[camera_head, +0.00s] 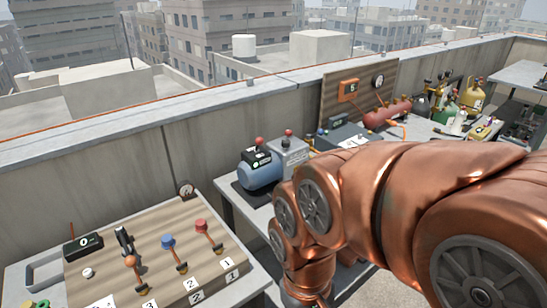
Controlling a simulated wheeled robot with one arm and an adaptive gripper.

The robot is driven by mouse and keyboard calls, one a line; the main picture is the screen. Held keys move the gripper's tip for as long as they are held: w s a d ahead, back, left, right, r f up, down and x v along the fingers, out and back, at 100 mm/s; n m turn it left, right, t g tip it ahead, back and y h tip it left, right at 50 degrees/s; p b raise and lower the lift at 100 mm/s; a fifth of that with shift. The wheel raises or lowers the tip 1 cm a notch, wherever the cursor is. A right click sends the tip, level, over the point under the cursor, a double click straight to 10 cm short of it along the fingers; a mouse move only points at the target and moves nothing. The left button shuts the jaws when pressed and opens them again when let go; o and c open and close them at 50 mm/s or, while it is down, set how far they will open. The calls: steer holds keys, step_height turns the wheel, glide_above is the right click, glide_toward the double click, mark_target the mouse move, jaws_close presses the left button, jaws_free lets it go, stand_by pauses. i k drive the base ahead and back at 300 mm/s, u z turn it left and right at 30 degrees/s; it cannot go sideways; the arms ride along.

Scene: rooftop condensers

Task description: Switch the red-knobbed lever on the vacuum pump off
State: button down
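A blue, rounded pump-like machine (262,172) sits on a grey bench in the middle of the view, behind my arm. It has a black top with a small green-and-white label. A red knob (260,141) stands up on its top. A grey box (290,156) is right beside it, with another red knob (288,132) on a short dark stem. I cannot tell how either knob's lever is set. My copper-coloured arm comes in from the right and bends down in front of this bench. My gripper is not in view, so its state does not show.
A wooden panel (130,262) at the lower left carries orange, blue and red knobbed levers above numbered tags. A red tank (388,114) and gas cylinders (472,97) stand further along the bench. A concrete parapet (110,165) runs behind. My arm hides part of the bench.

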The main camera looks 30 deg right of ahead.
mark_target(259, 141)
steer(key=u, duration=0.8)
steer(key=i, duration=0.55)
steer(key=z, duration=0.7)
